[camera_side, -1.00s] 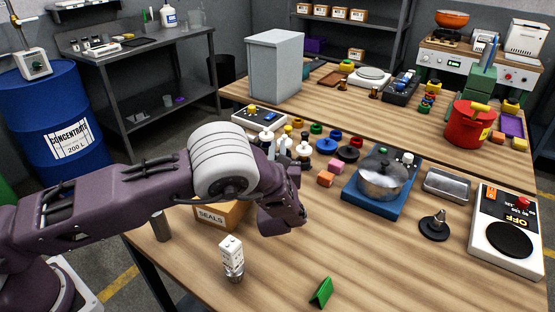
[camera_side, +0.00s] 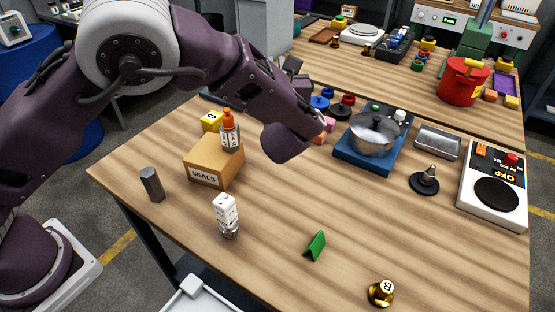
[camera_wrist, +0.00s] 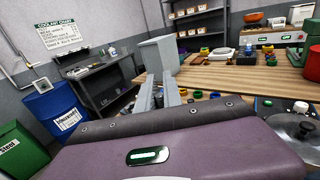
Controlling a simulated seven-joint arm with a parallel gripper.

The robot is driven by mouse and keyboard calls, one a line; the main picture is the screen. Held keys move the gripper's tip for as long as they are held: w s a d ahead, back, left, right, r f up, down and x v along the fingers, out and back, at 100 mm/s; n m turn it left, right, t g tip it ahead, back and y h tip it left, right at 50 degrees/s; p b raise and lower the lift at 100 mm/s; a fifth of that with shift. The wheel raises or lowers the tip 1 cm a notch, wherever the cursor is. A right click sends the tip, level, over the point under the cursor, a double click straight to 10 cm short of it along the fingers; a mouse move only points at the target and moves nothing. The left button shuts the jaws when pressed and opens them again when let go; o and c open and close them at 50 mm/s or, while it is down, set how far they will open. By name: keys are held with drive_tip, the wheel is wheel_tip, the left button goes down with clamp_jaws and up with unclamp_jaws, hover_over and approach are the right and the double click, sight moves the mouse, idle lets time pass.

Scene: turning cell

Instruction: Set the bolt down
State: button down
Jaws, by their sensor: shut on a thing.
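My gripper (camera_side: 297,76) is at the end of my purple arm in the side view, raised above the wooden table (camera_side: 290,215). Its grey fingers point toward the back of the table. In the wrist view my gripper (camera_wrist: 158,95) shows as two grey fingers close together, in front of a grey box-shaped bin. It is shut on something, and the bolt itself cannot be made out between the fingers. My wrist body hides part of the table behind it.
A SEALS box (camera_side: 212,163) has an orange-capped bottle (camera_side: 229,132) at it. A dark hexagonal bar (camera_side: 152,184), a white-labelled bulb (camera_side: 227,215), a green wedge (camera_side: 315,245) and a brass knob (camera_side: 381,292) stand nearby. The front middle of the table is mostly clear.

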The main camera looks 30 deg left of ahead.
drive_tip(key=s+d+f+n+g+y, duration=0.2)
drive_tip(key=s+d+f, duration=0.4)
drive_tip(key=s, duration=0.4)
drive_tip(key=f, duration=0.6)
drive_tip(key=s+d+f, duration=0.1)
drive_tip(key=f, duration=0.2)
drive_tip(key=shift+f, duration=0.15)
drive_tip(key=shift+f, duration=0.15)
drive_tip(key=c, duration=1.5)
unclamp_jaws()
